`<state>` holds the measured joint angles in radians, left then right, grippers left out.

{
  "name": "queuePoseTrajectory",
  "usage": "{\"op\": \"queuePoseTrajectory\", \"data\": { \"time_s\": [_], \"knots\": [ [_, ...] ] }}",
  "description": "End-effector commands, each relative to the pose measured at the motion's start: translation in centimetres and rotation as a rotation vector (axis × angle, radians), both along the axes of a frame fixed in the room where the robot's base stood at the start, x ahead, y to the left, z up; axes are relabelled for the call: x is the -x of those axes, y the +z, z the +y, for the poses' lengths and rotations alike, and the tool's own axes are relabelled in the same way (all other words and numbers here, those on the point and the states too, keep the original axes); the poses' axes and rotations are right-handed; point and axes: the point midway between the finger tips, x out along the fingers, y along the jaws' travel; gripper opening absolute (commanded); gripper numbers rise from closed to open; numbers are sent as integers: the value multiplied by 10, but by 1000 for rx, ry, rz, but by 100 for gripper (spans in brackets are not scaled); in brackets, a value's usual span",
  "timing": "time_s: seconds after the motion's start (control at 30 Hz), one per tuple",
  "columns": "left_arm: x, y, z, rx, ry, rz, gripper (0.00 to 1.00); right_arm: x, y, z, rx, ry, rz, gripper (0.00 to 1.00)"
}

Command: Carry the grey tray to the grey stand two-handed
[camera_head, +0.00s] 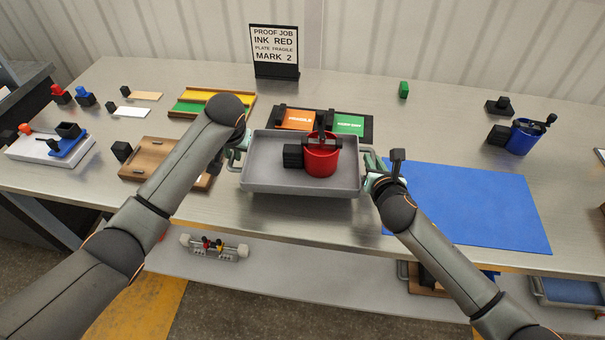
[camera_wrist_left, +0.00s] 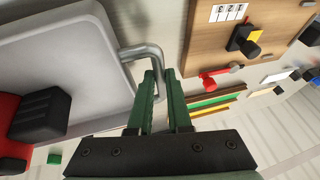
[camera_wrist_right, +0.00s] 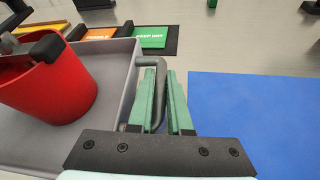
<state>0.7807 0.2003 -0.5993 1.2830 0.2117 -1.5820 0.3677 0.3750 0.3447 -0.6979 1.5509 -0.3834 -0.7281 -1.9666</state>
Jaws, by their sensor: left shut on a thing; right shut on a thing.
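The grey tray (camera_head: 262,181) is in the middle of the head view, with a red can (camera_head: 320,160) with black parts standing in it. My left gripper (camera_head: 232,160) is shut on the tray's left handle, a bent grey bar (camera_wrist_left: 143,52) in the left wrist view. My right gripper (camera_head: 371,172) is shut on the tray's right handle (camera_wrist_right: 152,64), seen in the right wrist view. The tray looks about level. I cannot tell whether it touches the table. I cannot make out a grey stand for certain.
Behind the tray is a black holder with orange and green cards (camera_head: 348,124). A blue mat (camera_head: 470,205) lies to the right, a wooden board (camera_head: 150,160) to the left. A black sign (camera_head: 275,50) stands at the back. A blue can (camera_head: 523,138) is far right.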

Motion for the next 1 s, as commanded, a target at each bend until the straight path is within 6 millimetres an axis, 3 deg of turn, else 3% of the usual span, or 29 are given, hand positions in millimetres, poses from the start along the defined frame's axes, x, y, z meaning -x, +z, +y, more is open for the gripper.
{"op": "queuePoseTrajectory", "data": {
  "time_s": [0.63, 1.0],
  "knots": [
    [1, 3, 0, 0, 0, -2, 0, 1, 4, 0, -1, 1, -5, 0],
    [22, 22, 0, 1, 0, -3, 0, 22, 24, 0, -1, 3, -7, 0]
  ]
}}
